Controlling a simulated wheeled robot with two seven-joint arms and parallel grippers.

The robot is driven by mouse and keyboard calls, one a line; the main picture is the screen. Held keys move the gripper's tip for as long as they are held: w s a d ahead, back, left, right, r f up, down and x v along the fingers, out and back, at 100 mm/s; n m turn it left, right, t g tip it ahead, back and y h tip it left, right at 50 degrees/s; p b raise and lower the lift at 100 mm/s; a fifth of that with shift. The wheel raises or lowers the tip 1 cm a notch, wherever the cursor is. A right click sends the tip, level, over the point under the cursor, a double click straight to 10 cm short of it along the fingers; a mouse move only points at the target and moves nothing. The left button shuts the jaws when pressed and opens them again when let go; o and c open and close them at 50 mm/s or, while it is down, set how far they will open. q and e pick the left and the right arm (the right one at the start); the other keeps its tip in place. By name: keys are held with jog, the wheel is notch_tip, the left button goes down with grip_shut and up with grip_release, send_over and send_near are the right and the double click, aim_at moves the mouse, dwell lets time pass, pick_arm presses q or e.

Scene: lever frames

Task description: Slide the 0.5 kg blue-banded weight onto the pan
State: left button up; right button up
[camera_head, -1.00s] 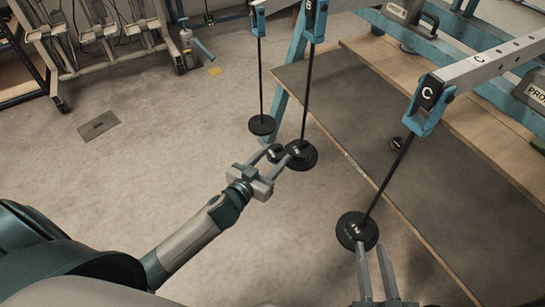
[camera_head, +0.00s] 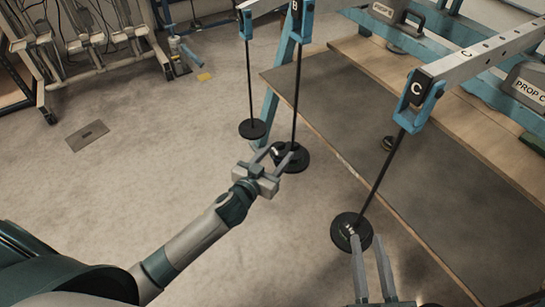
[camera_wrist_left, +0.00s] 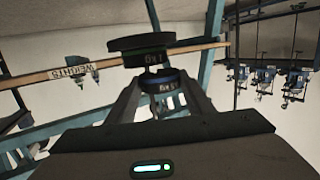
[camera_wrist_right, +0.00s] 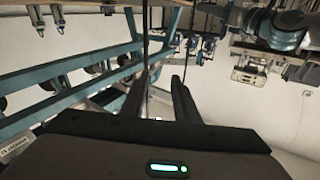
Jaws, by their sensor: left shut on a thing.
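My left gripper (camera_head: 278,154) is shut on the blue-banded weight (camera_wrist_left: 162,83), beside the hanging rod of hanger B. The left wrist view appears upside down; there the weight sits between the fingertips, close to a green-banded 1 kg weight (camera_wrist_left: 148,57) on a black pan (camera_wrist_left: 138,42). I cannot tell whether the two weights touch. In the head view pan B (camera_head: 294,164) is partly hidden by the fingers. My right gripper (camera_head: 370,240) is open and empty, its fingertips at the near edge of pan C (camera_head: 342,235); it also shows in the right wrist view (camera_wrist_right: 161,80).
A third pan (camera_head: 252,129) hangs left of pan B. The blue lever frame and its beam C (camera_head: 470,57) stand at the right, over a bench with a dark mat (camera_head: 350,120). Open floor lies left.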

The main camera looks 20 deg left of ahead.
pick_arm(q)
jog(key=shift+w+d+r, duration=0.1)
jog(key=shift+w+d, duration=0.1)
jog(key=shift+w, duration=0.05)
jog(key=shift+w+d+p, duration=0.2)
jog(key=shift+w+d, duration=0.45)
jog(key=shift+w, duration=0.15)
jog(key=shift+w+d+p, duration=0.15)
jog(key=shift+w+d, duration=0.45)
jog(key=shift+w, duration=0.2)
dwell(1.8)
jog(key=shift+f, duration=0.45)
dwell(0.7)
jog(key=o, duration=1.4)
jog(key=shift+f, duration=0.15)
jog(key=shift+s, duration=0.2)
